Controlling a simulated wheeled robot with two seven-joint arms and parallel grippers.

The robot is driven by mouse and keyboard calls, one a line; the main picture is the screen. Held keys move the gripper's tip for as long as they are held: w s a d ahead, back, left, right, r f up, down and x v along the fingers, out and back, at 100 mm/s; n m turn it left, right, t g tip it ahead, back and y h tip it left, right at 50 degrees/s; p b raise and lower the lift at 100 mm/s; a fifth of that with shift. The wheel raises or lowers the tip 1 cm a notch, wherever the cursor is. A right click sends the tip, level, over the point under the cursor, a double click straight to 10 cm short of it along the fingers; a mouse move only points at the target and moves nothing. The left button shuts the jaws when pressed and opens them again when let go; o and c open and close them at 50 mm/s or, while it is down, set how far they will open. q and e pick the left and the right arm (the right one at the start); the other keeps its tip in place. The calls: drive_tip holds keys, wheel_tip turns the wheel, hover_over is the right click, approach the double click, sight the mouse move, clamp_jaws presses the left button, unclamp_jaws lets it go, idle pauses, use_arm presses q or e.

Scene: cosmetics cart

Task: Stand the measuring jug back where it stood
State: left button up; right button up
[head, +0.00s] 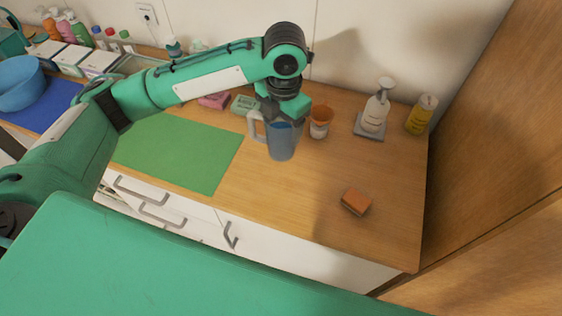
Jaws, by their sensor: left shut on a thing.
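The measuring jug (281,146) is a clear, bluish container with a pale handle on its left side. It is upright over the wooden counter, just right of the green mat (178,150). My left gripper (284,115) comes down from above and is shut on the jug near its rim, hiding part of its top. I cannot tell whether the jug's base touches the counter. My right gripper is not in view.
A green box (245,104) and pink item (214,100) lie behind. The front right counter is mostly clear.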

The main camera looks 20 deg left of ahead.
use_arm(q)
wheel_tip(320, 180, down, 10)
drive_tip(key=shift+r+p, duration=0.15)
drive_tip(key=shift+p, duration=0.95)
wheel_tip(320, 180, down, 5)
drive_tip(key=shift+r+p, duration=0.15)
drive_tip(key=shift+p, duration=0.4)
drive_tip(key=o, duration=1.4)
drive_tip(key=shift+c, duration=0.2)
